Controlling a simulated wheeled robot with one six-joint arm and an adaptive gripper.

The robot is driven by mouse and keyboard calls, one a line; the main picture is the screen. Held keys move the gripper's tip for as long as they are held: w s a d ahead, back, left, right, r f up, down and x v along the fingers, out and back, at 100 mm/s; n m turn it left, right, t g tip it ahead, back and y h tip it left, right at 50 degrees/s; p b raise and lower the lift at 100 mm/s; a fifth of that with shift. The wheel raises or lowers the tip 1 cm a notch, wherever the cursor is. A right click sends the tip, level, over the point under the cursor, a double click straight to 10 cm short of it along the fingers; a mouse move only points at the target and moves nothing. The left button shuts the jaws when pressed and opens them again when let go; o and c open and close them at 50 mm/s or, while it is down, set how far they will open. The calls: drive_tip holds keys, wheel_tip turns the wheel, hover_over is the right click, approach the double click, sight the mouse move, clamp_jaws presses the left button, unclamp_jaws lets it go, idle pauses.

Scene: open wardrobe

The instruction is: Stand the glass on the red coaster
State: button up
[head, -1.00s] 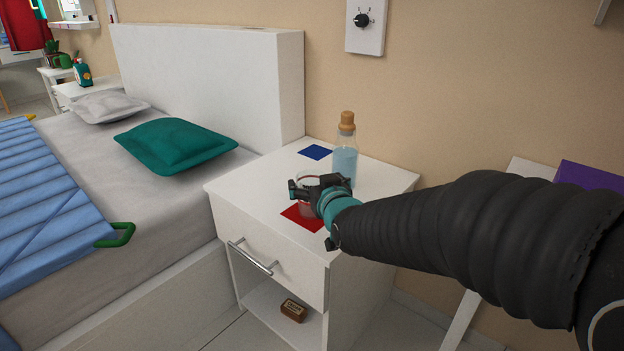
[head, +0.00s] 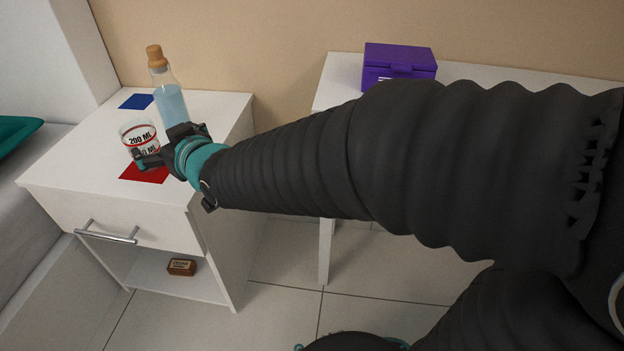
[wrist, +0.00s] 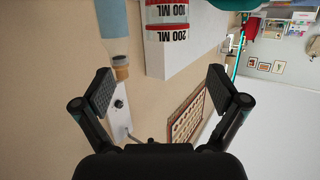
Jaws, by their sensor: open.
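The clear glass (head: 138,133), with a red rim line and black "200 ML" lettering, is upright on the white nightstand (head: 70,170). The red coaster (head: 145,174) shows at its foot. My gripper hides part of the glass's base, so I cannot tell whether it rests fully on the coaster. My gripper (head: 163,150) is open, close beside the glass on its right in the head view. In the wrist view, the jaws (wrist: 163,85) are wide apart and empty; the glass (wrist: 168,32) appears upside down beyond the fingertips.
A corked bottle (head: 170,105) stands just behind my gripper, with a blue coaster (head: 136,101) at the back left. A purple box (head: 398,68) sits on a white table (head: 338,80) to the right. A small brown block (head: 181,267) lies on the nightstand's lower shelf.

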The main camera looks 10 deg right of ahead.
drive_tip(key=s+d+f+m+g+h, duration=0.1)
drive_tip(key=s+d+m+h, duration=0.15)
drive_tip(key=d, duration=0.55)
drive_tip(key=s+d+f+m+g+h, duration=0.1)
drive_tip(key=s+d+h, duration=0.2)
drive_tip(key=d, duration=0.6)
drive_tip(key=s+d+f+m+g+h, duration=0.1)
drive_tip(key=s+d+f+g, duration=0.1)
drive_tip(key=s+d, duration=0.4)
drive_tip(key=s+d+f+m+g+h, duration=0.2)
drive_tip(key=s+d, duration=0.3)
drive_tip(key=s, duration=0.4)
drive_tip(key=shift+d+g, duration=0.35)
drive_tip(key=shift+g, duration=0.35)
drive_tip(key=shift+f, duration=0.1)
